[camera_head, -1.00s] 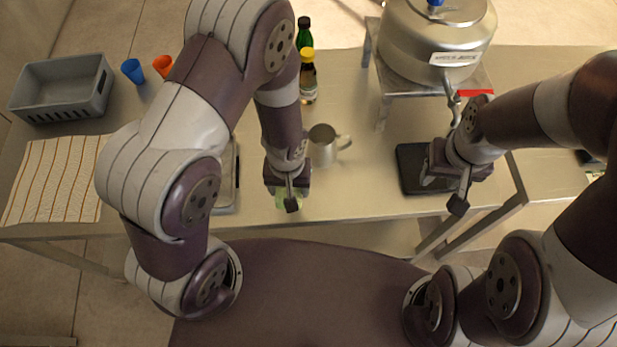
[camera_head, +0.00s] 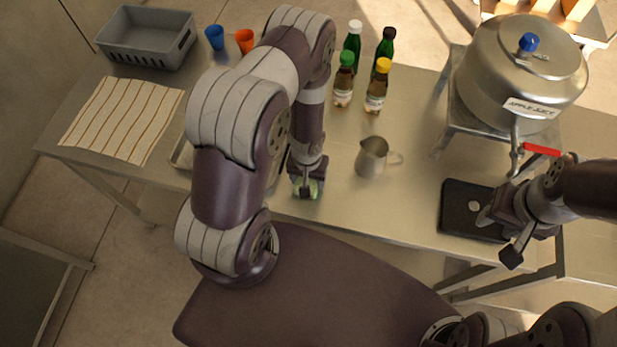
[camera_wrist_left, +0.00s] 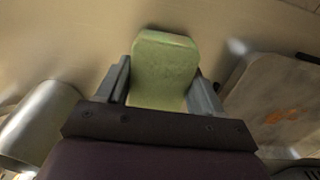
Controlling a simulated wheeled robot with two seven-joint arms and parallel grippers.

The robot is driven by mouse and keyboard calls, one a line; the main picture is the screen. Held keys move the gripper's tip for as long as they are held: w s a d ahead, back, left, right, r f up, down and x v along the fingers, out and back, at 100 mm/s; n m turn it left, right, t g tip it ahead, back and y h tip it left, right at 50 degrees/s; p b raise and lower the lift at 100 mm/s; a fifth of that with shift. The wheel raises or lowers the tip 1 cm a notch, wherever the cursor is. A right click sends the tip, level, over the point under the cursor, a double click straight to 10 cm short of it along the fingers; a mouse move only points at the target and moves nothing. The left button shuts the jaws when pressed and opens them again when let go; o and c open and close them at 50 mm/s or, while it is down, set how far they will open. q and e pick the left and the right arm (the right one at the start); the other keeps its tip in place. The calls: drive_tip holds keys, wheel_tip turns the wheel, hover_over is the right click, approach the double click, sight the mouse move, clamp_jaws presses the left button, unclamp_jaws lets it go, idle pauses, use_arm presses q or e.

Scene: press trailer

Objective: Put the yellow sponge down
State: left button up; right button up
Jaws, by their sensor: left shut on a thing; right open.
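The yellow sponge (camera_wrist_left: 165,68) looks yellow-green and sits between the two fingers of my left gripper (camera_wrist_left: 165,90) in the left wrist view. In the head view my left gripper (camera_head: 306,180) is shut on the sponge (camera_head: 311,188) over the table's front edge, left of the metal jug. Whether the sponge touches the table top (camera_head: 340,205) cannot be told. My right gripper (camera_head: 505,230) is open at the right, over the black tray under the kettle's tap.
A metal jug (camera_head: 372,158) stands right of my left gripper. Several bottles (camera_head: 376,88) stand behind. A striped cloth (camera_head: 122,118), grey crate (camera_head: 146,40) and two cups (camera_head: 215,38) are at left. The large kettle (camera_head: 522,75) and black tray (camera_head: 462,210) are at right.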

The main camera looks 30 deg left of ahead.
use_arm(q)
drive_tip(key=shift+f, duration=0.4)
drive_tip(key=shift+f, duration=0.1)
drive_tip(key=shift+f, duration=0.15)
drive_tip(key=o, duration=1)
